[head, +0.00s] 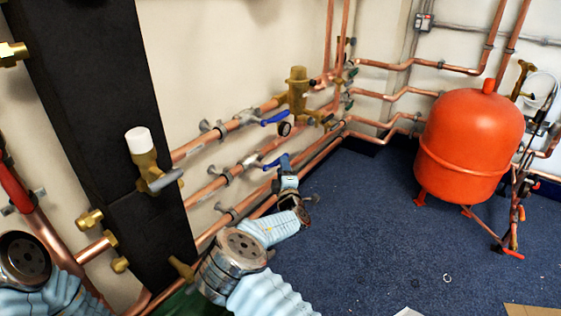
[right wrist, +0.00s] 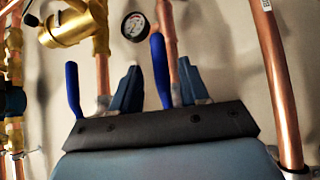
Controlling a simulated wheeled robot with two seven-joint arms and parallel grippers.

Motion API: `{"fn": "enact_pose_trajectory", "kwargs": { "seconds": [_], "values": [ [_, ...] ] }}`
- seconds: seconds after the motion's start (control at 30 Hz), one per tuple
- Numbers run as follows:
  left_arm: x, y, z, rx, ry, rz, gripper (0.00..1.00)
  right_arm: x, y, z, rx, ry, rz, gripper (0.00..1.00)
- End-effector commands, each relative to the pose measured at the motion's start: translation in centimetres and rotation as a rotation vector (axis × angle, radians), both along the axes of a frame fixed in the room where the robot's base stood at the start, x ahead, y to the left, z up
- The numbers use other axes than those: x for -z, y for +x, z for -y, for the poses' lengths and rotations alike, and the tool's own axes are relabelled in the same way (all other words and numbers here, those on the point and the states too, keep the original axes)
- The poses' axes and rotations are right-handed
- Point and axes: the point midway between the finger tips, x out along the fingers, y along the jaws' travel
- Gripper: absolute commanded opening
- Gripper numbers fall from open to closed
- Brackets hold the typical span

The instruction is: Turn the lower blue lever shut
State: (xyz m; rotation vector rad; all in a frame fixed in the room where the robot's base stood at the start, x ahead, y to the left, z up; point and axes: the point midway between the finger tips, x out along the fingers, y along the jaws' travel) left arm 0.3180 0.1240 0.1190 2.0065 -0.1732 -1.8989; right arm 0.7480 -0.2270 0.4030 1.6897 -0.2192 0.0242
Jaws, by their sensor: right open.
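The lower blue lever (head: 271,162) is on the middle copper pipe run along the wall, partly hidden by my right gripper (head: 285,168). In the right wrist view this lever (right wrist: 160,72) stands between the two fingers of my open right gripper (right wrist: 156,85), roughly in line with its pipe. I cannot tell whether either finger touches it. The upper blue lever (head: 275,118) is on the pipe above; it also shows in the right wrist view (right wrist: 73,88), outside the fingers on the left. My left gripper is not in view.
A round gauge (head: 284,129) and a brass valve body (head: 298,88) sit close above the gripper. A lower copper pipe (head: 325,152) runs below it. A black column (head: 95,95) stands at left, a red tank (head: 470,140) at right. The blue carpet (head: 370,230) is mostly clear.

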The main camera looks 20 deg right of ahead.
Motion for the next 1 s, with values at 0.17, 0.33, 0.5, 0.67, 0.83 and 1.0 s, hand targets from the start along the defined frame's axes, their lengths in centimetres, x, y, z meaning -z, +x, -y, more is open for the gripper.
{"fn": "enact_pose_trajectory", "kwargs": {
  "seconds": [0.17, 0.33, 0.5, 0.67, 0.83, 1.0],
  "values": [
    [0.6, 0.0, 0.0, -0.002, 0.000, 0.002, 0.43, -0.3, 3.2, 0.5, 0.000, 0.001, 0.000, 0.45],
    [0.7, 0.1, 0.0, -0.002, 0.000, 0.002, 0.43, -0.6, 4.6, 0.6, -0.001, 0.001, 0.000, 0.45],
    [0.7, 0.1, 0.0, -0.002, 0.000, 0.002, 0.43, -0.7, 4.9, 0.7, 0.001, 0.001, -0.002, 0.45],
    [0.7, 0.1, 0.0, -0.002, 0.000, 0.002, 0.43, -0.7, 4.9, 0.7, 0.001, 0.001, -0.002, 0.42],
    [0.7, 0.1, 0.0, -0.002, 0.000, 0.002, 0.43, -0.7, 4.9, 0.7, 0.001, 0.001, -0.002, 0.16],
    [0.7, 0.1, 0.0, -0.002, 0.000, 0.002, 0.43, -0.6, 4.9, 0.7, 0.001, 0.001, -0.002, 0.00]
  ]
}}
